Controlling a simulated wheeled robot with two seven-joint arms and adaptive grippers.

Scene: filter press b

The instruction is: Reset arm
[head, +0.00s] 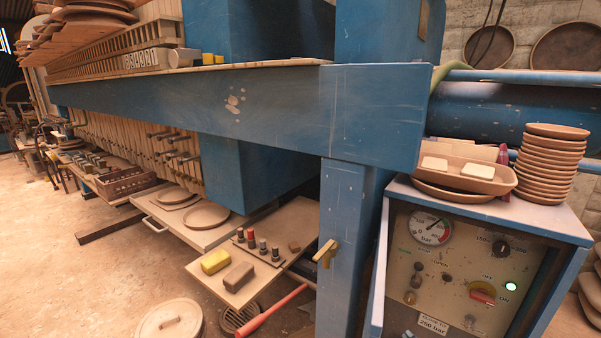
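Neither of my arms nor either gripper shows in the head view. The blue press frame (270,115) fills the middle, with a long beam running from the left to a post (345,230) at the centre right. The control box (470,260) stands right of the post. Its panel carries a round pressure gauge (431,228), a red and yellow rotary switch (482,293), a lit green lamp (511,287) and several small knobs. A small brass-coloured handle (326,252) sticks out at the post.
On the control box stand a stack of clay plates (548,165) and a tray (465,176) with two pale blocks. A low wooden board (240,275) holds a yellow sponge (215,261) and a brown block (238,277). A red-handled tool (270,310) and a round lid (170,320) lie low in front.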

